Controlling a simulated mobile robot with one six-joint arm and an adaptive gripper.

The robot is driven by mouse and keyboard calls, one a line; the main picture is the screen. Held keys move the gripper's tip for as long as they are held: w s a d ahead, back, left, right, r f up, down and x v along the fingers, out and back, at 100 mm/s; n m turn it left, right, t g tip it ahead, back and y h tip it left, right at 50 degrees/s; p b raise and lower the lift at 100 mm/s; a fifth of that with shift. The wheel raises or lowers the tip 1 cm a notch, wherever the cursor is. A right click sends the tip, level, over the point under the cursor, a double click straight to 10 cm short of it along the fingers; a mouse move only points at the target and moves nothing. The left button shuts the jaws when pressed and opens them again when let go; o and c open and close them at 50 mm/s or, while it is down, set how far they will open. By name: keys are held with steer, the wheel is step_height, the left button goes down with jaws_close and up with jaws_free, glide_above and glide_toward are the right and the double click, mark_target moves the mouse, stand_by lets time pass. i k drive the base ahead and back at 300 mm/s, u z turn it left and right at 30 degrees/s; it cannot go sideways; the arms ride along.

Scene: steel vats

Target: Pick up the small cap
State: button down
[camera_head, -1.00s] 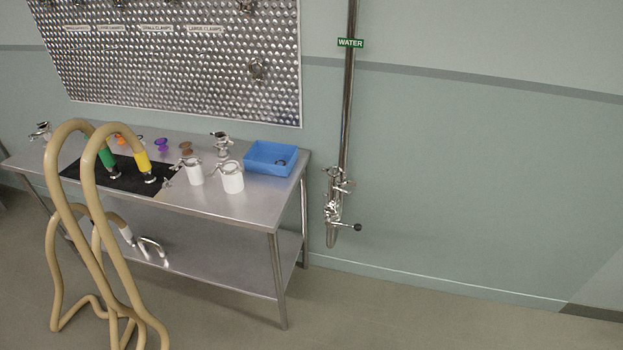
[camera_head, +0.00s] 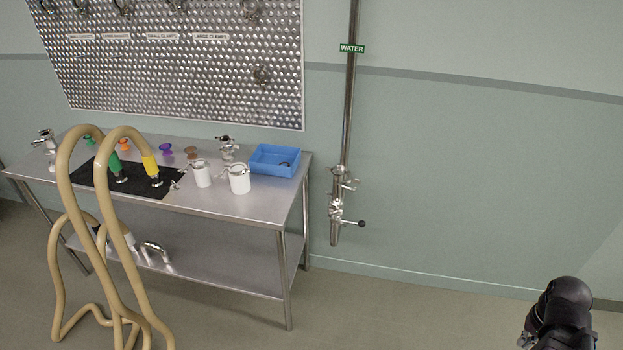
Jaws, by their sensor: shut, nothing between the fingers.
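I cannot tell for sure which item is the small cap. Several small coloured knob-shaped pieces stand along the back of the table: green, orange (camera_head: 124,144), purple (camera_head: 165,149) and brown (camera_head: 192,152). A black part of my arm shows at the bottom right, far from the table. The fingers of my gripper do not show.
Two white cylinders with metal fittings (camera_head: 239,180) stand near the steel table's (camera_head: 222,205) front edge. Beige hoses (camera_head: 70,215) with green and yellow ends loop in front of its left side. A vertical water pipe (camera_head: 348,110) runs down the wall. The floor at right is open.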

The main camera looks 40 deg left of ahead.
mark_target(337, 170)
steer(key=z, duration=0.15)
steer(key=k, duration=0.15)
steer(key=u, duration=1.05)
steer(key=i, duration=1.05)
steer(key=u, duration=0.35)
